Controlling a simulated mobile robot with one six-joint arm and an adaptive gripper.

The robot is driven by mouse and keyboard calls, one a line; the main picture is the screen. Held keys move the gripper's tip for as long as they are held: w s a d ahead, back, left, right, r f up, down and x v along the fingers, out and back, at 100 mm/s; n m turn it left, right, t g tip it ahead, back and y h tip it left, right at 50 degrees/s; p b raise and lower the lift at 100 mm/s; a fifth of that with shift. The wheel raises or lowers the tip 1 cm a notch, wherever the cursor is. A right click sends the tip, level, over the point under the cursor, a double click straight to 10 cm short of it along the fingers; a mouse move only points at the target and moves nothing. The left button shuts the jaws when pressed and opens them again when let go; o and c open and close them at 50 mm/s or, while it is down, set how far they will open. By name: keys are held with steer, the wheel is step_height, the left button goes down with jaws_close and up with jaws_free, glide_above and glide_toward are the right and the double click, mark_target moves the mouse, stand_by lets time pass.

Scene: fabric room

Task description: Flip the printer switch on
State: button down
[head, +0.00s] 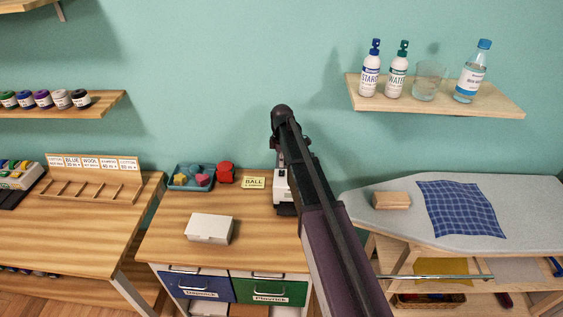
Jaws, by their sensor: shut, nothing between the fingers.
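A small white device with a dark lower front, which looks like the printer (283,191), stands at the right back part of the middle wooden table. My arm crosses in front of it and hides its right side. I cannot make out its switch. My gripper (279,161) points down just above and behind the top of the printer, mostly hidden by my own arm. It is shut and holds nothing. I cannot tell whether its tips touch the printer.
Left of the printer are a yellow BALL card (254,183), a red object (226,173) and a blue tray (188,178) of shapes. A white box (209,228) lies nearer. An ironing board (390,218) stands right, below a bottle shelf (440,105).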

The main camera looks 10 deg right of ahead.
mark_target(281, 174)
steer(key=shift+s+f+b, duration=0.2)
steer(key=shift+f+b, duration=1.3)
steer(key=shift+f, duration=0.3)
steer(key=shift+a, duration=0.1)
